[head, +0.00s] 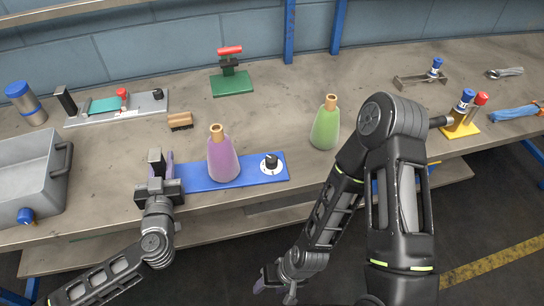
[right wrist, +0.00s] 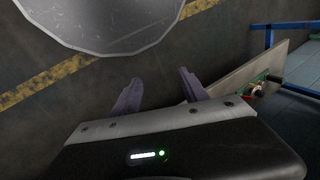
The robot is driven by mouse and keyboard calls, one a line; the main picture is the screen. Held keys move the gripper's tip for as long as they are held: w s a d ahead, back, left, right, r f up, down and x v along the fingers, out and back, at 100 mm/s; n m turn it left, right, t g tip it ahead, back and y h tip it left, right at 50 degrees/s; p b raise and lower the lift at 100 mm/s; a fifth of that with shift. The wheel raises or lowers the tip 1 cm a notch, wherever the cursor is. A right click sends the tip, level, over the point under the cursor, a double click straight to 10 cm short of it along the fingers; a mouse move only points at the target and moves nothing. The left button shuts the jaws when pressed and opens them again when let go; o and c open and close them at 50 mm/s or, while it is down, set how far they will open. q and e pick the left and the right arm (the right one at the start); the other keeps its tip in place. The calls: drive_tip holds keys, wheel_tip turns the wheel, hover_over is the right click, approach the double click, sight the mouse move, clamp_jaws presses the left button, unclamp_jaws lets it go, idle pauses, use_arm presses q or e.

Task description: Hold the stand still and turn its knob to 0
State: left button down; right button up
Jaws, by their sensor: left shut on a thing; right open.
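The stand is a flat blue plate (head: 240,173) near the table's front edge. A black knob (head: 271,160) on a white dial sits at its right end; I cannot read its setting. A purple flask (head: 223,160) with a tan stopper stands upright at the plate's middle and covers part of it. My left gripper (head: 160,172) is shut at the plate's left end, and its own body hides the exact contact. My right gripper (head: 272,277) is low in front of the table, away from the knob. In the right wrist view its fingers (right wrist: 160,92) are apart with nothing between them.
A green flask (head: 326,127) stands right of the stand, near my right arm. A small brown brush (head: 180,121) lies behind the stand, and a green-based clamp (head: 232,84) stands farther back. A grey basin (head: 32,175) is at the left. The table between the knob and green flask is clear.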

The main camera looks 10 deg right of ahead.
idle(0.6)
wheel_tip(320, 180, up, 38)
drive_tip(key=r+m+h, duration=0.1)
drive_tip(key=m+h, duration=0.3)
drive_tip(key=m, duration=0.5)
hover_over(271, 158)
drive_tip(key=shift+f+g, duration=0.25)
drive_tip(key=shift+g, duration=0.15)
drive_tip(key=shift+f, duration=0.1)
wheel_tip(271, 158, down, 12)
